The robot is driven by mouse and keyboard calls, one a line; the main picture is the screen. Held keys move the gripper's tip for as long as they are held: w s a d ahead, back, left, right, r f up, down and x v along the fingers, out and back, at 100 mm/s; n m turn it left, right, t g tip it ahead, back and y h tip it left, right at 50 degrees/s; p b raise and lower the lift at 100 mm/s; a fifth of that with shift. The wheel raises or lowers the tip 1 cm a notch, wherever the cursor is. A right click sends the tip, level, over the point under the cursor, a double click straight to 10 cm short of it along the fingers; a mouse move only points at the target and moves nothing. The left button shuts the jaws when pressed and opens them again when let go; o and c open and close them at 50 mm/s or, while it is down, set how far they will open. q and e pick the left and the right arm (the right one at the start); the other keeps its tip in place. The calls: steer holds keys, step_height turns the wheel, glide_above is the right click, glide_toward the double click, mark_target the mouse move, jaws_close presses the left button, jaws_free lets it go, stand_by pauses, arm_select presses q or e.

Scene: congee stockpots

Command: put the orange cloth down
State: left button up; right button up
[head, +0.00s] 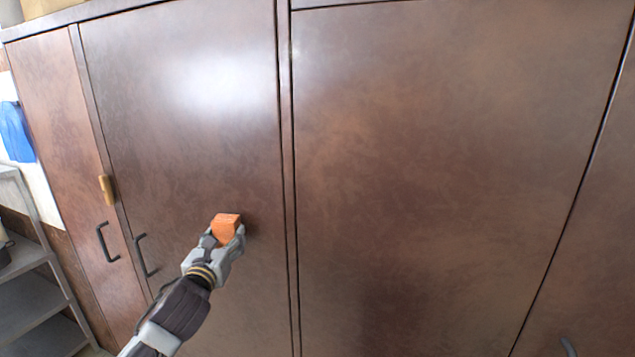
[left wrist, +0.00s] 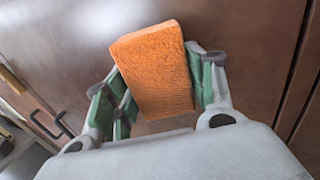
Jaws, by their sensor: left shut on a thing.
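The orange cloth (head: 227,226) is a small, thick block-shaped piece held in my left gripper (head: 226,236), in front of a brown cabinet door. In the left wrist view the cloth (left wrist: 155,72) sits between the two green-padded fingers of my left gripper (left wrist: 160,85), slightly tilted, with its upper part sticking out past the fingertips. My left gripper is shut on it. I cannot tell how far the cloth is from the door. My right gripper does not show in either view.
Tall brown cabinet doors (head: 440,150) fill most of the head view. Two dark handles (head: 108,243) and a brass-coloured latch (head: 107,190) are left of my gripper. Grey metal shelves (head: 30,300) stand at the far left, below a blue object (head: 15,132) on the wall.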

arm_select(q)
steer(key=s+f, duration=0.4)
steer(key=f, duration=0.6)
steer(key=s+f, duration=0.5)
steer(key=f, duration=0.5)
steer(key=s+f+b, duration=0.1)
steer(key=s+f, duration=0.3)
steer(key=f, duration=0.6)
steer(key=shift+s+d+f, duration=0.4)
steer(key=shift+d, duration=0.05)
steer(key=shift+d, duration=0.1)
